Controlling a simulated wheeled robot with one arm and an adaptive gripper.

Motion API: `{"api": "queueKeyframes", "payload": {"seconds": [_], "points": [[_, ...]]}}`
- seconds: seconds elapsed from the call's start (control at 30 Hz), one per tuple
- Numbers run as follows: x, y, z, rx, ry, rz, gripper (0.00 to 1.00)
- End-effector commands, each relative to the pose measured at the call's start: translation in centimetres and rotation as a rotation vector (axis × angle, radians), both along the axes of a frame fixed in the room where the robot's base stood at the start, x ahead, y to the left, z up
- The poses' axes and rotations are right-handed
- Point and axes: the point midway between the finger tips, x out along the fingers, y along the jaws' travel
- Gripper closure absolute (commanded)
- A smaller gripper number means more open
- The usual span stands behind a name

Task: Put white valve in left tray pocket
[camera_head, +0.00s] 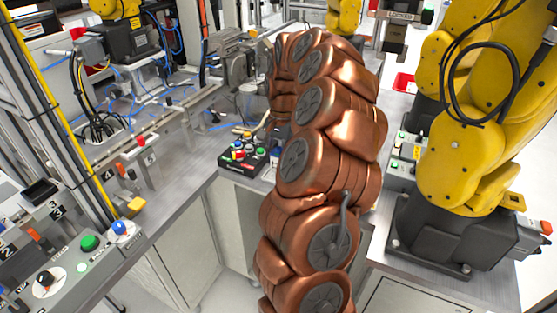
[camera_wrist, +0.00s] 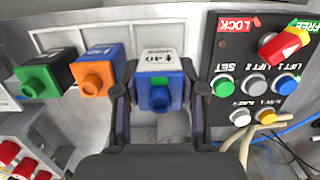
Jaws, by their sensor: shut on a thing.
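In the wrist view, the white valve (camera_wrist: 156,62) has a white body with black print on top and a blue front with a round knob. My gripper (camera_wrist: 161,100) is shut on it, one dark finger on each side. Beside it on the left are a valve with a blue body and orange front (camera_wrist: 95,78) and one with a black body and green front (camera_wrist: 45,77). In the head view, my copper arm hides the gripper and the white valve. I cannot make out the left tray pocket in either view.
A dark control panel (camera_wrist: 222,72) with a red-yellow knob and several buttons stands close on the right, with a beige cable (camera_wrist: 248,135) below. Red round parts (camera_wrist: 10,152) sit at lower left. A yellow robot arm (camera_head: 455,150) stands right of my arm.

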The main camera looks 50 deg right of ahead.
Motion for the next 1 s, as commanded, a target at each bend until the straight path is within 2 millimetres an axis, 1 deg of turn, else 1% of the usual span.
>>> {"api": "queueKeyframes", "payload": {"seconds": [0.03, 0.13, 0.5, 0.53, 0.6, 0.87, 1.0], "points": [[-0.1, 0.1, -0.7, 0.002, 0.006, 0.001, 1.0], [-0.1, 0.1, -1.7, 0.003, 0.005, 0.002, 1.0], [0.0, 0.1, -2.2, 0.0, 0.002, 0.002, 1.0], [0.0, 0.1, -2.1, 0.0, 0.002, 0.002, 0.56], [0.0, 0.1, -2.0, 0.001, 0.002, 0.002, 0.49], [0.0, 0.1, -2.0, 0.001, 0.002, 0.002, 0.49], [0.0, 0.1, -1.6, 0.002, 0.001, 0.002, 0.49]]}}
